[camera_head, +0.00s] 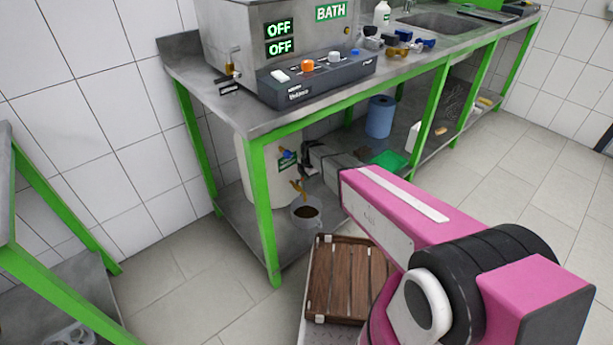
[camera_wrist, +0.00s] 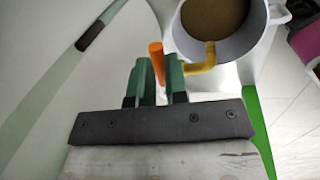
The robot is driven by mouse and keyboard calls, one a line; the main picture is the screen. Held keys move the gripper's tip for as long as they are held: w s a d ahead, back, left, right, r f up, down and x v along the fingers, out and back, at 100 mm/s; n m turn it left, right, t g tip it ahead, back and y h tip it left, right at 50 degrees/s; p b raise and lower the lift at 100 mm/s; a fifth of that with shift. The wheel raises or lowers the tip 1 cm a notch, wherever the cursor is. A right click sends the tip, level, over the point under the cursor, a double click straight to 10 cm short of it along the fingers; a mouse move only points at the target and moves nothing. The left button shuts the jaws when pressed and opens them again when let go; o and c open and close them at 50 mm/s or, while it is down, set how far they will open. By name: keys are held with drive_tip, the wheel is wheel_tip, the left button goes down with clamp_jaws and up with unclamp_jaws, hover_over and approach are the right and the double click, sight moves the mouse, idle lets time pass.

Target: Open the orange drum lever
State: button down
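The white drum (camera_head: 252,171) stands on the lower shelf under the bench. Its orange drum lever (camera_head: 298,185) is at the tap, above a grey pot (camera_head: 306,223). In the wrist view, the orange lever (camera_wrist: 157,62) stands between my gripper's two green fingers (camera_wrist: 160,75). They are close together, with the lever filling the narrow gap; exact contact is partly hidden. The yellow spout (camera_wrist: 202,62) runs right from the lever, over the pot (camera_wrist: 228,45) of brown liquid. In the head view, my gripper (camera_head: 303,165) reaches in from the right at the drum's front.
The green bench leg (camera_head: 264,215) stands just left of the pot. A blue roll (camera_head: 380,116) and a green item (camera_head: 391,160) are on the shelf behind my arm. A wooden crate (camera_head: 345,280) is in front. The bath unit (camera_head: 235,45) sits above.

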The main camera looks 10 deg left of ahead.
drive_tip(key=shift+s, duration=0.1)
drive_tip(key=s+m, duration=0.1)
drive_tip(key=m, duration=0.3)
drive_tip(key=m+h, duration=0.3)
drive_tip(key=m, duration=0.9)
hover_over(303, 193)
drive_tip(key=shift+m, duration=0.3)
idle(0.3)
drive_tip(key=c, duration=1.1)
unclamp_jaws()
drive_tip(key=r, duration=0.3)
drive_tip(key=s+a+r, duration=0.1)
drive_tip(key=r, duration=0.6)
drive_tip(key=shift+s+a+r, duration=0.2)
drive_tip(key=shift+s+r, duration=0.1)
